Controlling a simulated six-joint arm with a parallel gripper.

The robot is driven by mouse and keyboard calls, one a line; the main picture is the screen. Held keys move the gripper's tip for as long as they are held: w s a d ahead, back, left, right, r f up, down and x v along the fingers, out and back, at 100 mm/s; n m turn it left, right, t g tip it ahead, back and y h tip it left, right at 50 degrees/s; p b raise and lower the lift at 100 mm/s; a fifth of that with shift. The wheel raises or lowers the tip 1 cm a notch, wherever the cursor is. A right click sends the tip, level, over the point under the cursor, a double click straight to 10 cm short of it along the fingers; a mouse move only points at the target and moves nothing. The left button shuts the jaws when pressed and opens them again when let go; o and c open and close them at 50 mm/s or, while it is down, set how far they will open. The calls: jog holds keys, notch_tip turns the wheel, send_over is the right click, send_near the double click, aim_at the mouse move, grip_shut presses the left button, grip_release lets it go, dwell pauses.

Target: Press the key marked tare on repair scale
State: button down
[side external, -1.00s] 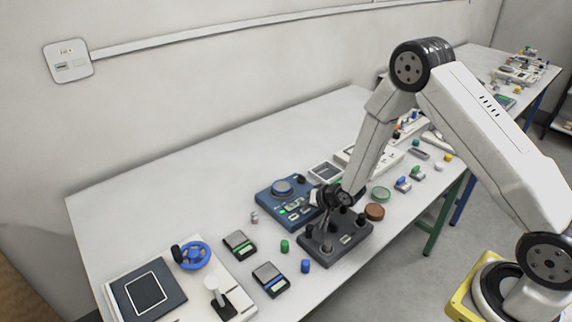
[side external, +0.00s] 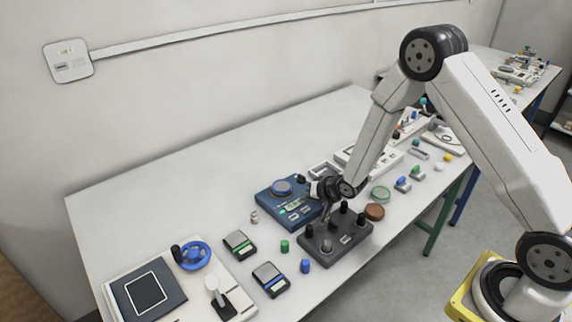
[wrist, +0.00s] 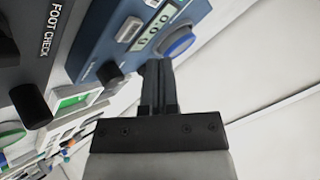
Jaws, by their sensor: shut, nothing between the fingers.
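A blue box-shaped instrument (side external: 262,198) with a round blue top piece and a lit green display stands mid-table. In the wrist view its blue casing (wrist: 97,42), digit display (wrist: 149,41) and a pale key or label panel (wrist: 130,30) show at upper left. I cannot read "repair" or "tare" anywhere. Two small pocket-type scales, one with a green strip (side external: 240,243) and one with a blue strip (side external: 270,280), lie to the left. My gripper (wrist: 157,65) is shut and empty beside the blue instrument; it also shows in the side view (side external: 327,216). I cannot tell whether it touches anything.
A dark box with black knobs (side external: 320,254) stands in front of the blue instrument; its wrist-view face (wrist: 30,70) reads "FOOT CHECK". A brown disc (side external: 374,211) and green dish (side external: 380,193) lie to its right. The table's back left is clear.

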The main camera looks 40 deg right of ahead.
aim_at(307, 212)
jog(key=shift+r, duration=1.65)
jog(key=shift+s+r, duration=0.1)
jog(key=s+a+r+n+g, duration=0.1)
jog(key=s+r+n+g, duration=0.2)
jog(key=s, duration=0.7)
jog(key=s+a+r+n+g+h, duration=0.1)
jog(key=s+r+n+g, duration=0.2)
jog(key=s+r, duration=0.4)
jog(key=s+n, duration=0.1)
jog(key=s, duration=0.3)
jog(key=shift+s+r+n+g, duration=0.25)
jog(key=shift+s+n+g, duration=0.05)
jog(key=shift+n, duration=0.1)
